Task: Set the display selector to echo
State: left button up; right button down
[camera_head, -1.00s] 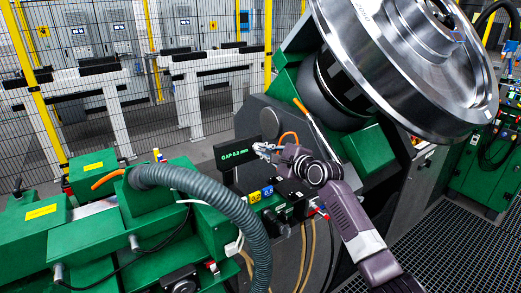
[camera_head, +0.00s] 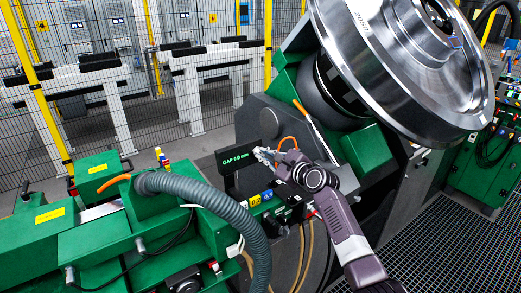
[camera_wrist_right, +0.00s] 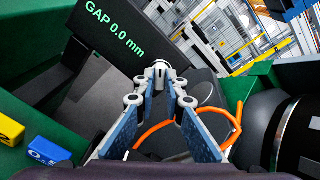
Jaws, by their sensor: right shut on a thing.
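The dark display (camera_head: 236,159) stands on the green machine and reads "GAP 0.0 mm" in green; it also shows in the right wrist view (camera_wrist_right: 112,33). My right gripper (camera_head: 264,155) is at the display's right end. My left gripper is in neither view.
A large steel rail wheel (camera_head: 400,65) hangs tilted above my right arm. Yellow and blue blocks (camera_wrist_right: 45,152) lie below the display. A thick grey hose (camera_head: 225,205) arches in front, and an orange cable (camera_wrist_right: 212,112) loops beside the gripper. A mesh fence stands behind.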

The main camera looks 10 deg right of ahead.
jog(key=shift+m+p, duration=0.35)
jog(key=shift+m, duration=0.05)
jog(key=shift+r, duration=0.1)
jog(key=m+p, duration=0.2)
jog(key=shift+p, duration=0.35)
jog(key=shift+m, duration=1.3)
